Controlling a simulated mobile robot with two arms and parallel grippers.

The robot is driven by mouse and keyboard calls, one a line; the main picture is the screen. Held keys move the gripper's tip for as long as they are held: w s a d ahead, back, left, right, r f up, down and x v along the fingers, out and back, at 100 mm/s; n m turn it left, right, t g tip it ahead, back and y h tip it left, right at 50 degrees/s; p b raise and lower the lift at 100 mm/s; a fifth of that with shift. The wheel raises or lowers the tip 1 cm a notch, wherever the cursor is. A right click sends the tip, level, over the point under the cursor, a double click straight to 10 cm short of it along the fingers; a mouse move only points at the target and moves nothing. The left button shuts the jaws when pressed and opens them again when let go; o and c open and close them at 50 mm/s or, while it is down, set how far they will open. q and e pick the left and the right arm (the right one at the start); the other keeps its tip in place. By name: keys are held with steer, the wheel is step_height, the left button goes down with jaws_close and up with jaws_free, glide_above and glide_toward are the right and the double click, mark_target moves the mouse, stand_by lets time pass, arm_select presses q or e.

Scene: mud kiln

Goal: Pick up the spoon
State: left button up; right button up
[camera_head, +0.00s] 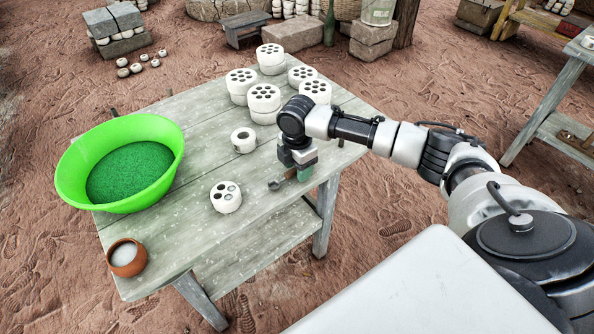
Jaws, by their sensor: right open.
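The spoon (275,185) lies on the weathered wooden table (205,245) near its right edge. Its dark bowl end points left, and a brownish handle runs up toward my right gripper. My right gripper (302,174) points down over the handle end, with its jaws open. The gripper hides part of the spoon, and I cannot tell whether the fingers touch it. My left gripper is not in view.
A green basin (75,182) with green granules stands at the table's left. A clay cup (127,257) is at the near left corner.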

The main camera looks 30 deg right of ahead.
steer(key=shift+f, duration=0.3)
jaws_close()
steer(key=shift+r, duration=0.15)
